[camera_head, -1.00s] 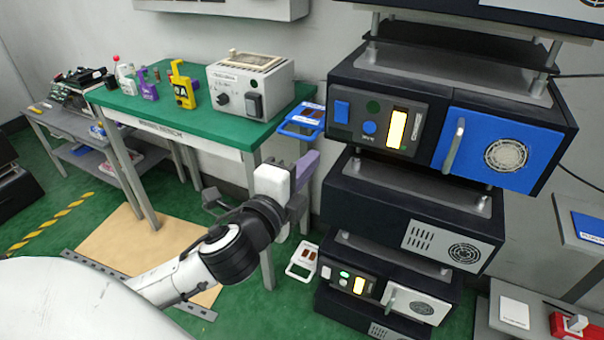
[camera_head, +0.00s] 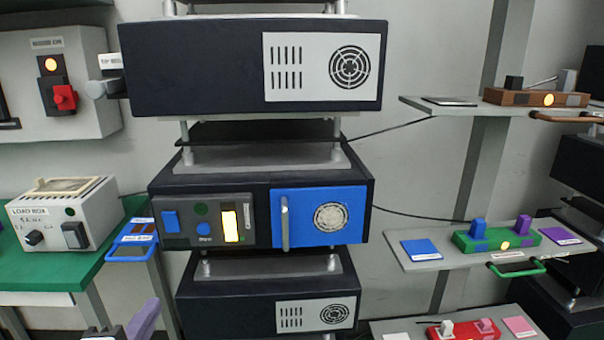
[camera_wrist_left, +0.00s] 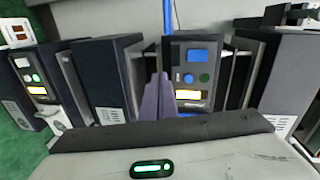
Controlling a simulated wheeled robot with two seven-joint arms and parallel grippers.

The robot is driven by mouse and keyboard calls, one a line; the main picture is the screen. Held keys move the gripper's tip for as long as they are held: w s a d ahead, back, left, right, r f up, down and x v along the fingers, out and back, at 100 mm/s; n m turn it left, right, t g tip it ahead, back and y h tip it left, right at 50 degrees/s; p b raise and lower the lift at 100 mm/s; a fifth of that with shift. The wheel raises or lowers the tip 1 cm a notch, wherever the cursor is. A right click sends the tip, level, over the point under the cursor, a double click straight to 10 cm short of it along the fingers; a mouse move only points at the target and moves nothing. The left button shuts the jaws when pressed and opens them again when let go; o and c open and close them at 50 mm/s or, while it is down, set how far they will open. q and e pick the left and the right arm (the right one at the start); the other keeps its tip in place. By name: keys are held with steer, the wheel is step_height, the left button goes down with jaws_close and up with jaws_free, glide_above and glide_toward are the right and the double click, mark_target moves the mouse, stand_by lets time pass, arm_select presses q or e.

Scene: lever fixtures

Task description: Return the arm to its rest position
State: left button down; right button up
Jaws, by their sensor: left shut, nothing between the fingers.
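My left gripper (camera_head: 145,318) shows at the bottom left of the head view, with a purple finger pointing up in front of the rack. Most of the left arm is below the picture edge. In the left wrist view the purple fingertips (camera_wrist_left: 158,98) are together and empty, in front of the blue-doored unit's control panel (camera_wrist_left: 193,70). The gripper looks apart from the rack, though the exact gap cannot be told. My right gripper is not in view.
The rack holds a dark upper unit (camera_head: 200,70), a blue-doored unit (camera_head: 345,195) and a lower dark unit (camera_head: 225,300). A green bench (camera_head: 40,275) with a load box (camera_head: 65,215) stands left. Shelves (camera_head: 410,252) with switch blocks stand right.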

arm_select(q)
steer(key=s+d+f+n+g+h, duration=0.1)
steer(key=s+d+f+n+g, duration=0.15)
steer(key=f, duration=0.65)
steer(key=s+d+f+n+g+h, duration=0.2)
steer(key=s+f+n, duration=0.1)
steer(key=f, duration=0.6)
steer(key=s+d+f+n+g+h, duration=0.1)
steer(key=s+d+f+n, duration=0.2)
steer(key=s+f, duration=0.3)
steer(key=s+d+f+n+g+h, duration=0.1)
steer(key=s+d+f+n, duration=0.3)
steer(key=f, duration=0.4)
steer(key=shift+s+d+f+n+g, duration=0.3)
steer(key=shift+s+f+n+g, duration=0.2)
steer(key=shift+s, duration=0.6)
